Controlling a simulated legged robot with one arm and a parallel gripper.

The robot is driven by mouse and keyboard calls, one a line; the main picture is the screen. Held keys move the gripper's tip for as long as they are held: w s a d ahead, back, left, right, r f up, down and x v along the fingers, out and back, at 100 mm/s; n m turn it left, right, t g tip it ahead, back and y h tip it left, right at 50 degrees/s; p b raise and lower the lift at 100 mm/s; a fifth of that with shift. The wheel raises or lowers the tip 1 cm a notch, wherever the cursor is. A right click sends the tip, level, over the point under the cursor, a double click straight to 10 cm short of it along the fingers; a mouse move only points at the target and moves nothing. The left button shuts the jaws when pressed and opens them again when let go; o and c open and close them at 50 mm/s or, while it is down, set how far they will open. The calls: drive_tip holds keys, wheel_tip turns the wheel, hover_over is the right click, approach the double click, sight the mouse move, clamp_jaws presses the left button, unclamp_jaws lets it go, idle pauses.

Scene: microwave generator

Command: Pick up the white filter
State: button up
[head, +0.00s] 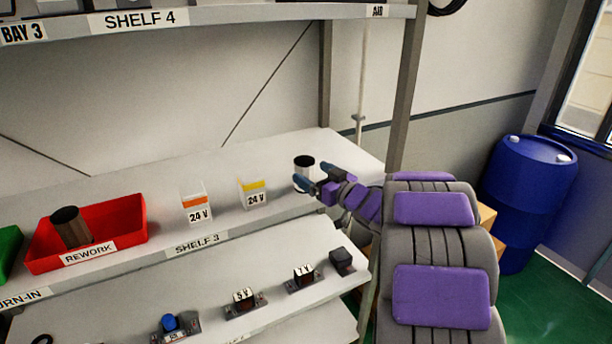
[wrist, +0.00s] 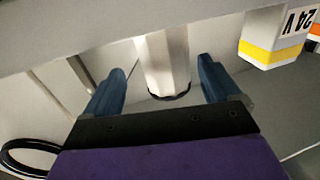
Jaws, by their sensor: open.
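The white filter (head: 302,167), a pale cylinder with a dark top, stands upright near the right end of the SHELF 3 board (head: 225,215). My gripper (head: 313,176) is at the filter and hides part of its lower side. In the wrist view the filter (wrist: 165,58) shows between the two blue fingers of my open gripper (wrist: 162,76), with a visible gap on each side. The fingers do not appear to touch it.
A yellow-striped 24 V block (head: 252,193) and an orange-striped one (head: 196,207) stand left of the filter. A red REWORK bin (head: 125,215) holds a dark cylinder (head: 71,227). A shelf post (head: 405,100) rises behind my arm. A blue barrel (head: 525,200) stands right.

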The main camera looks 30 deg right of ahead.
sight(303, 170)
drive_tip(key=x, duration=0.4)
drive_tip(key=shift+a, duration=0.4)
drive_tip(key=shift+s, duration=0.1)
drive_tip(key=shift+c, duration=0.4)
drive_tip(key=shift+d, duration=0.15)
drive_tip(key=c, duration=1)
